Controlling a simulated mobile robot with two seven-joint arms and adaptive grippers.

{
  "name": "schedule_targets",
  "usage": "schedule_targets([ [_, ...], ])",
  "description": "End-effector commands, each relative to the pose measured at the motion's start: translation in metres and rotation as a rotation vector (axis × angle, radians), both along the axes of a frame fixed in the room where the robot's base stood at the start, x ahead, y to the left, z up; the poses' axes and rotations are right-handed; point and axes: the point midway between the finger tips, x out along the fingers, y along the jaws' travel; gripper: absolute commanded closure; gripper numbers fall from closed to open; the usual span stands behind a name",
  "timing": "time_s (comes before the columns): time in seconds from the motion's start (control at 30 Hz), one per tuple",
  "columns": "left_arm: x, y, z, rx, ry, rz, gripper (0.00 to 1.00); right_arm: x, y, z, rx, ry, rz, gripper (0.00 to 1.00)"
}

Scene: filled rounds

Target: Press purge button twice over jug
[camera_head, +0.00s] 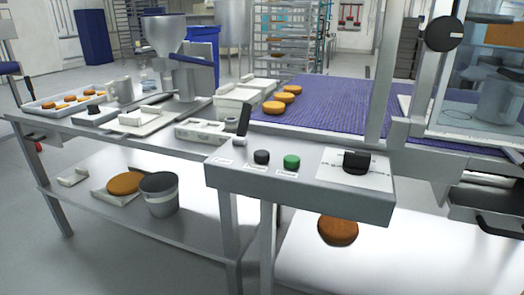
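A steel control panel (300,199) juts out at the front right. On its top are a black button (262,157), a green button (292,161), a black lever (243,121) and a black knob (356,162) on a white dial plate. Small labels lie by the controls, too small to read, so I cannot tell which one is purge. Neither of my grippers is in view.
A tray of small brown rounds (66,105) sits on the left table (75,133). A grey bucket (160,195) and a large brown round (124,183) are on the lower shelf. Another round (337,229) lies under the panel.

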Motion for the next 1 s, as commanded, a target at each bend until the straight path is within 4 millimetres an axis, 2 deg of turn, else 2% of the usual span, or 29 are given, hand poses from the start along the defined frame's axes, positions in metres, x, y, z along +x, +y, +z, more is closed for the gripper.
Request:
schedule_targets([
  [0.07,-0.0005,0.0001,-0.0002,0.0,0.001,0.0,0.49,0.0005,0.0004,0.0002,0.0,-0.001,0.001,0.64],
  [0.47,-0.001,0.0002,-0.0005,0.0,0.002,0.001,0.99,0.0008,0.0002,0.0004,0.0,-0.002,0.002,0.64],
  [1.0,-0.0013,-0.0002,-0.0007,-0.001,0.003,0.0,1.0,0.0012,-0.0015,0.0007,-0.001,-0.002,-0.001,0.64],
])
